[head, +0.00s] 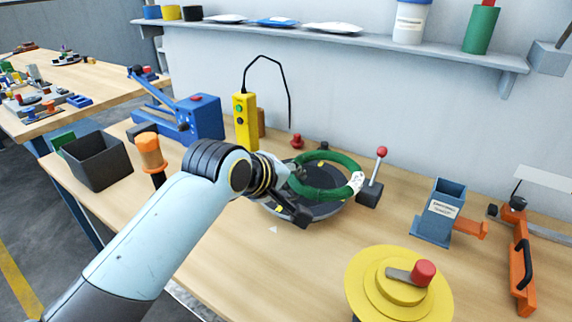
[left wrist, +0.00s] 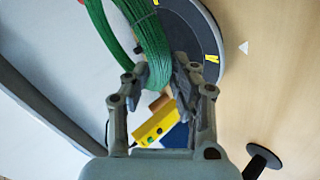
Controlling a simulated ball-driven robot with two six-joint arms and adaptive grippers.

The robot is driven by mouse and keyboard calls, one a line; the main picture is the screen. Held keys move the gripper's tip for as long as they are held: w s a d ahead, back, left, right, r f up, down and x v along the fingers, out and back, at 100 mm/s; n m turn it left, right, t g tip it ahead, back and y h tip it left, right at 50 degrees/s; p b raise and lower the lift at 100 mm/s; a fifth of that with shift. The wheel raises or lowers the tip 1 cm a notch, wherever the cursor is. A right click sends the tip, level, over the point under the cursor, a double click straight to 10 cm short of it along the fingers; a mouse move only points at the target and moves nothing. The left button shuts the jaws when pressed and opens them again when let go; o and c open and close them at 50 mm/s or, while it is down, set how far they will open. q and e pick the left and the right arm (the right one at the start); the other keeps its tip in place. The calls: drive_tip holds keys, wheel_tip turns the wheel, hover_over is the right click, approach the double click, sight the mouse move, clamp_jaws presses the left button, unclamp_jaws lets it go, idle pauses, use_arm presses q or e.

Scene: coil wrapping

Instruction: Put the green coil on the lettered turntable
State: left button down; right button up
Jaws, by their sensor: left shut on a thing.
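The green coil (head: 345,160) is a ring with a white tag on its right side. It is over the dark round turntable (head: 326,211), and I cannot tell if they touch. My left gripper (head: 297,182) is shut on the coil's near left side. In the left wrist view the fingers (left wrist: 163,80) close around the green strands of the coil (left wrist: 135,30). The turntable (left wrist: 208,38) shows there beside the coil, with a yellow letter on its rim. The gripper hides part of the turntable in the head view. My right gripper is not in view.
A red-knobbed lever (head: 370,192) stands just right of the turntable. A yellow control box (head: 245,120) and blue press (head: 200,118) stand behind left. A yellow stepped disc with a red knob (head: 372,270) is at front right. Bare table (head: 245,265) lies in front.

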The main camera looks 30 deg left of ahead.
use_arm(q)
drive_tip(key=s+d+r+p, duration=0.2)
drive_tip(key=s+d+p, duration=0.1)
drive_tip(key=shift+r+p, duration=0.2)
drive_tip(key=shift+p, duration=0.2)
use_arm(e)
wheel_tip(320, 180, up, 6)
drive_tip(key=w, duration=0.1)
use_arm(q)
drive_tip(key=shift+f, duration=0.15)
drive_tip(key=a+f+b, duration=0.3)
drive_tip(key=b, duration=0.2)
drive_tip(key=w+a+f+b, duration=0.1)
drive_tip(key=a+f+b, duration=0.3)
drive_tip(key=b, duration=0.2)
drive_tip(key=a+f+b, duration=0.4)
drive_tip(key=b, duration=0.1)
drive_tip(key=shift+w+a+f, duration=0.1)
drive_tip(key=shift+w+f, duration=0.05)
drive_tip(key=shift+w, duration=0.2)
drive_tip(key=shift+r, duration=0.2)
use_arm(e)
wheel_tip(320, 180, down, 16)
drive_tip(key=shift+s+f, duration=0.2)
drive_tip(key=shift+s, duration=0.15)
use_arm(q)
drive_tip(key=shift+f, duration=0.15)
